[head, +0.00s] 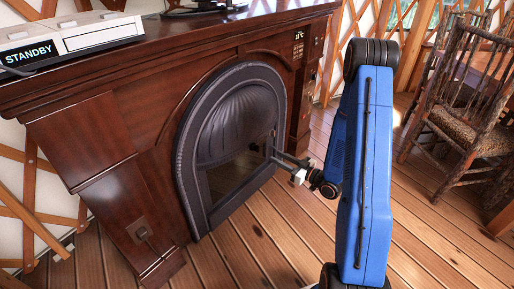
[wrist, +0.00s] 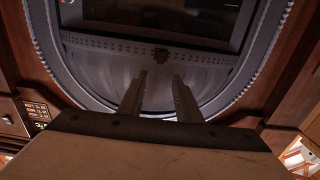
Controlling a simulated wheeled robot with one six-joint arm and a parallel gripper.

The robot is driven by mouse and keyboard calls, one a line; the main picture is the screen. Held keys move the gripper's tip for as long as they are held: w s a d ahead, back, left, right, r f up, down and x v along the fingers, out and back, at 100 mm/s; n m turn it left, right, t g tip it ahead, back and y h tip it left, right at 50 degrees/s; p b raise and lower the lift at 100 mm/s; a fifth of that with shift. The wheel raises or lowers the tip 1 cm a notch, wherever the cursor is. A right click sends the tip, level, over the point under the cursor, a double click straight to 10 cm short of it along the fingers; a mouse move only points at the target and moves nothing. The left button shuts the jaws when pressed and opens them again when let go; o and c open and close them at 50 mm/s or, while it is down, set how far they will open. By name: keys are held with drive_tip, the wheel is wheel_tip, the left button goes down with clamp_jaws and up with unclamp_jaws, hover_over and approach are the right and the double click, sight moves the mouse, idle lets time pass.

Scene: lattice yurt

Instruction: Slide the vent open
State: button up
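The fireplace (head: 235,125) is dark wood with a black arched metal front, whose fluted hood (head: 235,110) hangs over a dark opening. In the wrist view the arch appears upside down. A strip with rows of small holes, which looks like the vent (wrist: 105,46), runs across the hood's edge, with a small brownish knob (wrist: 160,53) at its middle. I cannot tell how far the vent is open. My gripper (head: 280,155) is at the right part of the opening in the head view. In the wrist view its fingers (wrist: 158,82) are apart and empty, pointing toward the knob.
A white device reading STANDBY (head: 70,40) sits on the mantel (head: 185,42). A small panel (head: 298,42) is on the fireplace's upper right. A wooden chair (head: 465,105) stands at the right. The plank floor (head: 260,245) in front is clear.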

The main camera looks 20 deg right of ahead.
sight(259, 148)
drive_tip(key=x, duration=1.3)
drive_tip(key=shift+c, duration=0.7)
